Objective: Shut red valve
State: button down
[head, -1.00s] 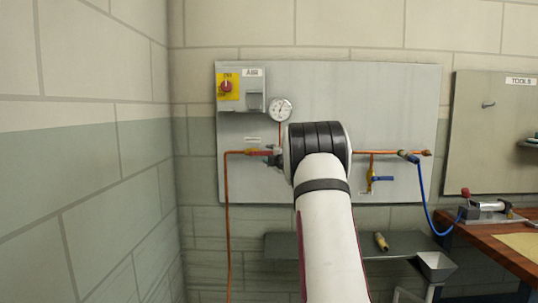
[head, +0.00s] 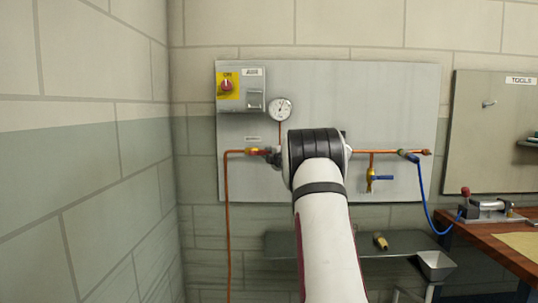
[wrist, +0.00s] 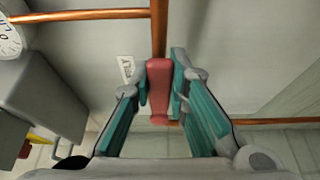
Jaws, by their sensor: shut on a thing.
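The red valve handle (wrist: 159,90) stands between the fingers of my gripper (wrist: 161,78) in the wrist view. The fingers are shut on it from both sides. In that picture the handle runs in line with the copper pipe (wrist: 158,30) above it; its true angle to the pipe is hard to tell. In the head view my gripper (head: 275,156) is at the valve, left of my wrist. The yellow valve body (head: 251,150) shows on the copper pipe, with only a little of the red handle (head: 265,152) visible beside it.
A grey panel (head: 380,95) carries a pressure gauge (head: 281,109), a switch box with a red knob (head: 227,87), and a blue-handled valve (head: 382,178) at right. A grey shelf (head: 278,243) is below. A wooden workbench (head: 500,245) stands at right.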

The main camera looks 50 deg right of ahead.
jog(key=shift+w+a+f+m+g+h+b, duration=0.25)
jog(key=shift+w+a+f+m+h+b, duration=0.8)
jog(key=shift+m+b, duration=2.6)
jog(key=shift+w+a+f+m+g+h+b, duration=0.2)
jog(key=shift+w+a+f+m+h+b, duration=0.35)
jog(key=shift+f+m+h+b, duration=2.05)
jog(key=shift+w+a+r+m+g+h+b, duration=0.25)
jog(key=shift+w+a+m+h+b, duration=0.6)
jog(key=shift+m+b, duration=3.8)
jog(key=shift+w+d+m+p, duration=0.15)
jog(key=shift+d+m+p, duration=0.15)
jog(key=shift+m, duration=0.2)
jog(key=c, duration=1.5)
grip_release()
jog(key=shift+a, duration=0.15)
jog(key=v, duration=1.1)
jog(key=shift+s+a+f, duration=0.1)
jog(key=shift+s+a, duration=0.15)
jog(key=shift+a, duration=0.05)
